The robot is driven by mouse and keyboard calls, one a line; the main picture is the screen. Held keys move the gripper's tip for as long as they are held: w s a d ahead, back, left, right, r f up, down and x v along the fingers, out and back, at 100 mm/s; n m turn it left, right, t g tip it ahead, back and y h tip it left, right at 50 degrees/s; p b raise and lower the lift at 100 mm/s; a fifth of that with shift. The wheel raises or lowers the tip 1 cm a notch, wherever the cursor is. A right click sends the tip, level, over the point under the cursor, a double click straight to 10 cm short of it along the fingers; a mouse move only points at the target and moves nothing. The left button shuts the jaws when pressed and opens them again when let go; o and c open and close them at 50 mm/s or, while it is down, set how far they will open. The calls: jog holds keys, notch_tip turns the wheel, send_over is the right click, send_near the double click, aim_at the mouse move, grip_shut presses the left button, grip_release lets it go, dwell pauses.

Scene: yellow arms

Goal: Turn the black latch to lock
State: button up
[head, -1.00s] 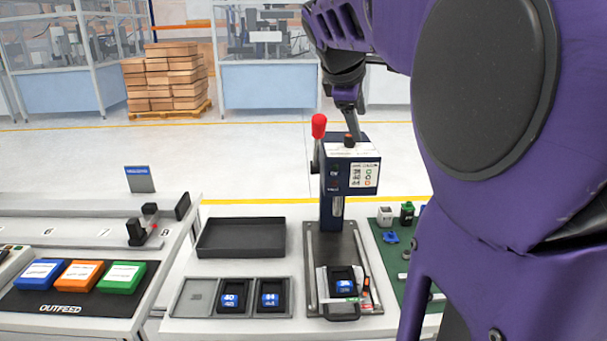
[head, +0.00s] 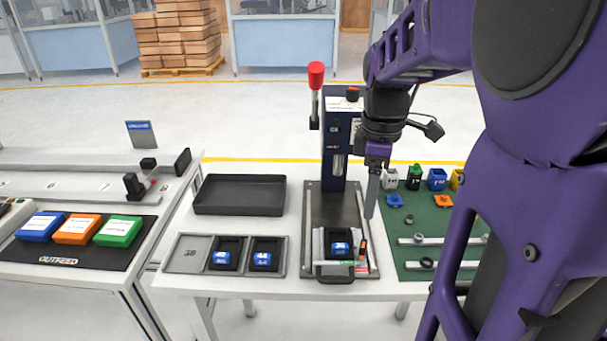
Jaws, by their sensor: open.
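The fixture (head: 321,268) sits on the dark base plate of the blue press (head: 336,135) and holds a dark block with a blue label (head: 340,249). A small upright black piece with an orange-red part (head: 363,250) stands at the fixture's right side; it looks like the black latch, but its exact turn is too small to tell. My gripper (head: 370,212) points down above the right edge of the base plate, behind and above the latch, apart from it. It is open and empty; its fingers overlap from this side.
The red-knobbed press lever (head: 316,76) stands left of the press head. A green mat (head: 455,262) with small parts and rails lies at right. An empty black tray (head: 240,209) and a grey tray with two dark blocks (head: 188,268) lie left.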

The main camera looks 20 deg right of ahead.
aim_at(364, 244)
notch_tip(364, 244, down, 12)
jog(key=shift+r+b, duration=0.1)
jog(key=shift+b, duration=0.95)
jog(key=shift+c, duration=0.3)
grip_shut()
